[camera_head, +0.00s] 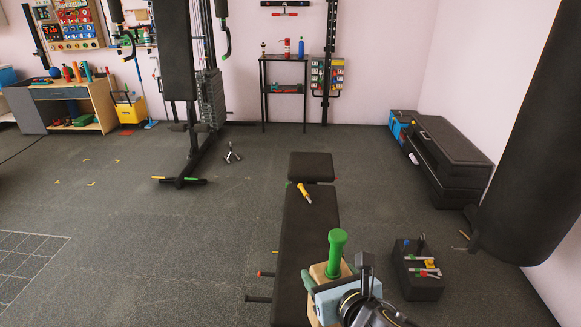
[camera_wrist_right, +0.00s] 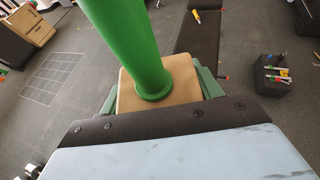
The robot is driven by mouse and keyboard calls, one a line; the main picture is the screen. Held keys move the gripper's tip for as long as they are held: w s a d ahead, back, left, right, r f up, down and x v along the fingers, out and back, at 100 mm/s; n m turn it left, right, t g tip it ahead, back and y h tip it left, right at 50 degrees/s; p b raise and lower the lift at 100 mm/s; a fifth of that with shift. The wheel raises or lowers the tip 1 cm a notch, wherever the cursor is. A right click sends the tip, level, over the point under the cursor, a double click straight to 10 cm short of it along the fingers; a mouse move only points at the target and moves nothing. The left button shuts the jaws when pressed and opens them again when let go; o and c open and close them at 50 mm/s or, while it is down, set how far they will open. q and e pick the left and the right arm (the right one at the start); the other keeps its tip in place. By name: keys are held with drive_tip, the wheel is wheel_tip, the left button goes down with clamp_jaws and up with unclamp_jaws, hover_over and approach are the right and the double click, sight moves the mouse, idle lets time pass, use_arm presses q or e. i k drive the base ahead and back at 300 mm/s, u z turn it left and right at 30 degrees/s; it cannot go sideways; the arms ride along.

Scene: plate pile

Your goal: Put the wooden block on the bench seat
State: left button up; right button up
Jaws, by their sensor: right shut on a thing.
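The wooden block (camera_head: 318,272) is pale tan, with a green upright cylinder (camera_head: 337,252) on top of it. My right gripper (camera_head: 331,284) is shut on the block. In the right wrist view the block (camera_wrist_right: 184,72) sits between the fingers, and the green cylinder (camera_wrist_right: 128,45) hides part of it. The black bench seat (camera_head: 298,245) runs away from me, and the block overlaps its near right part in the head view. Its height above the seat cannot be told. The bench also shows beyond the block in the right wrist view (camera_wrist_right: 199,38). My left gripper is not in view.
A yellow-handled tool (camera_head: 304,193) lies on the far part of the bench seat. A black box of tools (camera_head: 418,286) stands on the floor to the right. A punching bag (camera_head: 535,140) hangs at the far right. The floor left of the bench is mostly clear.

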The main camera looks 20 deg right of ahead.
sight(306, 162)
drive_tip(key=u, duration=0.4)
drive_tip(key=k, duration=0.45)
drive_tip(key=u, duration=0.5)
drive_tip(key=i, duration=1.4)
drive_tip(key=z, duration=0.35)
drive_tip(key=i, duration=1.65)
drive_tip(key=z, duration=1.15)
drive_tip(key=i, duration=1.25)
drive_tip(key=z, duration=0.7)
